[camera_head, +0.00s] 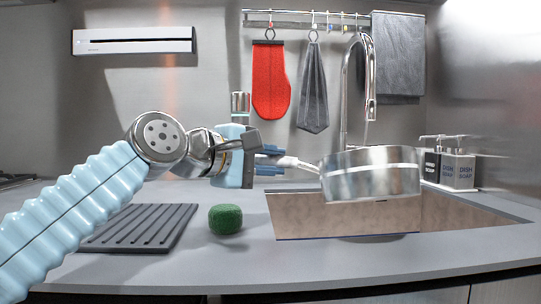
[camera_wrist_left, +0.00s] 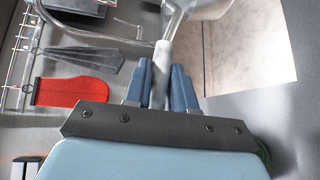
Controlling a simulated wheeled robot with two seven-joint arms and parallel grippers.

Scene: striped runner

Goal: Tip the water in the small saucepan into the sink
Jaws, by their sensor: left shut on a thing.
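The small metal saucepan (camera_head: 370,178) is held in the air over the sink (camera_head: 300,214) in the head view, roughly level. Its inside and any water are hidden from this low angle. My left gripper (camera_head: 272,160) comes in from the left and is shut on the saucepan's handle. In the left wrist view, the blue fingers of my left gripper (camera_wrist_left: 161,88) close on both sides of the pale handle (camera_wrist_left: 170,45). Only a small part of the saucepan shows at the top there. The beige sink basin (camera_wrist_left: 250,55) lies beyond. My right gripper is in neither view.
A tall curved faucet (camera_head: 345,100) stands behind the saucepan. Soap bottles (camera_head: 458,165) stand at the sink's back right. A green scrubber (camera_head: 225,219) and a grey ribbed mat (camera_head: 140,228) lie left of the sink. A red mitt (camera_head: 270,85) and grey cloths hang behind.

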